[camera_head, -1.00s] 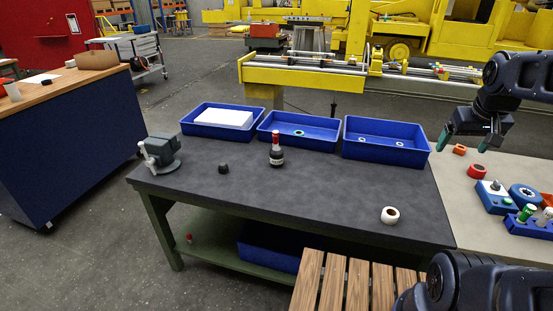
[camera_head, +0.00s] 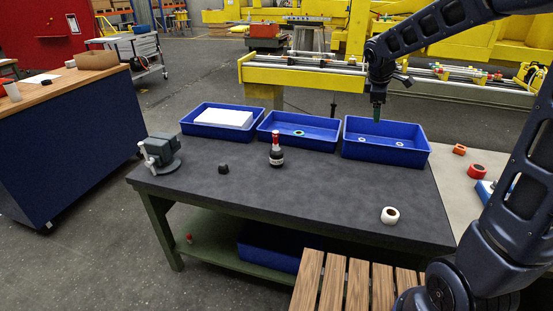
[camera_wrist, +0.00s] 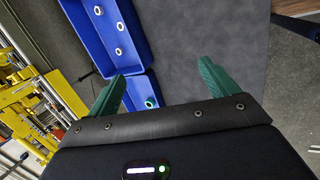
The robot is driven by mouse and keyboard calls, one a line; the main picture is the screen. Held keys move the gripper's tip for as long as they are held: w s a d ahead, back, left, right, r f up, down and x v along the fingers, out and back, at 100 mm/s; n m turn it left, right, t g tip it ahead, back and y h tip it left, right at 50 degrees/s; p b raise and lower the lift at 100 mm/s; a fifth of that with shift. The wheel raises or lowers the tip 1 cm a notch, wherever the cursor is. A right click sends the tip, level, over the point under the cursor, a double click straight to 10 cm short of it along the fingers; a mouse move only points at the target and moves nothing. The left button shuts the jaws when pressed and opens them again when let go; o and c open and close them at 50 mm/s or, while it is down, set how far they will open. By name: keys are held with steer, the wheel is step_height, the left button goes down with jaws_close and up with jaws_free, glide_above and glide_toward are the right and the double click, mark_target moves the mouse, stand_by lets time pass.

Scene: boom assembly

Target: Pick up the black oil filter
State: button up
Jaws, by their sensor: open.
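The black oil filter (camera_head: 223,169) appears to be the small, short dark object on the dark tabletop, between the grey vise and the bottle. My gripper (camera_head: 377,112) hangs in the air over the back of the right blue bin, pointing down. It is well to the right of the filter and higher. In the wrist view my gripper (camera_wrist: 162,72) has its green fingers spread wide with nothing between them. The filter cannot be made out in the wrist view.
A grey vise (camera_head: 161,155) stands left and a dark bottle with a red neck (camera_head: 276,150) right of the filter. Blue bins (camera_head: 387,153) line the table's back edge. A white roll (camera_head: 390,215) lies front right. The tabletop's middle is clear.

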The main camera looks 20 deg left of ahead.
steer(key=w+a+f+n, duration=0.3)
steer(key=a, duration=0.3)
steer(key=w+a+f+n, duration=0.2)
steer(key=a+f, duration=0.1)
steer(key=a, duration=0.3)
steer(key=n+t, duration=0.1)
steer(key=n, duration=1.1)
glide_above(276, 155)
steer(key=s+a, duration=0.2)
step_height(276, 155, down, 19)
steer(key=shift+y, duration=0.3)
steer(key=shift+w+x, duration=0.2)
steer(key=shift+x, duration=4.95)
steer(key=shift+d+r, duration=0.1)
steer(key=shift+d, duration=0.05)
steer(key=c, duration=1.3)
steer(key=shift+o, duration=0.2)
steer(key=shift+r, duration=0.1)
